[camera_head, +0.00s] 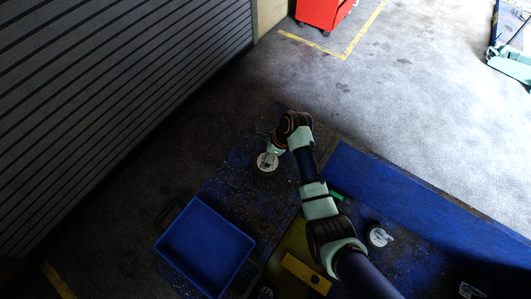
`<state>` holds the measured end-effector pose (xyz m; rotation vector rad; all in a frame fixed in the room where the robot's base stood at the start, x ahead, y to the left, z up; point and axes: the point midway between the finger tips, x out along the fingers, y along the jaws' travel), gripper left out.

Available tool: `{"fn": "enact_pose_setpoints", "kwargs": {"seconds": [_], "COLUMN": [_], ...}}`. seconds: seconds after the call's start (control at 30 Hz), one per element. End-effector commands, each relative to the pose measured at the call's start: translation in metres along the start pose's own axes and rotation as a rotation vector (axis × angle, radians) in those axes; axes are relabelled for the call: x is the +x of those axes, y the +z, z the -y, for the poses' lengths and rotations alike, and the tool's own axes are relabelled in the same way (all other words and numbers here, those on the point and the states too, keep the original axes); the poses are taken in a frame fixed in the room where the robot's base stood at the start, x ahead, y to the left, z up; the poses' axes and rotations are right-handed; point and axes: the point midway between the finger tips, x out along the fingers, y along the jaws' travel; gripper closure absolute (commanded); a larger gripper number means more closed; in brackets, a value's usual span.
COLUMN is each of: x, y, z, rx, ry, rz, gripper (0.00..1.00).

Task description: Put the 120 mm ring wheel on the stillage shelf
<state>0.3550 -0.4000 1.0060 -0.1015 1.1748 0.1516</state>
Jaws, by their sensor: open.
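A round pale disc with a dark centre (266,164), which looks like a wheel, lies on the worn dark-blue surface (222,180), probably the stillage shelf. My gripper (270,152) is right at this disc, pointing down at its upper edge. The jaws are open, but the fingers are too small to tell whether they touch it. A second pale round piece (379,237) lies on the right, beside my arm. I cannot read any size, so I cannot tell which is the 120 mm ring wheel.
A blue tray (205,247) stands at lower left. A yellow strip (305,274) and a green piece (336,196) lie near my arm. A long blue panel (410,200) runs along the right.

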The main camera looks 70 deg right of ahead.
Motion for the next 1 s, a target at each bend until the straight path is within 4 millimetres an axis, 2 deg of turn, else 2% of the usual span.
{"fn": "enact_pose_setpoints", "kwargs": {"seconds": [0.3, 0.43, 0.6, 1.0], "x": [-0.079, -0.102, -0.114, -0.114], "y": [0.000, 0.001, 0.000, 0.000], "z": [0.001, 0.001, 0.000, 0.000], "rx": [0.001, 0.001, 0.001, 0.000], "ry": [-0.005, -0.003, 0.000, 0.000], "rz": [0.001, 0.001, 0.000, 0.000], "gripper": [0.00, 0.00, 0.00, 0.00]}}
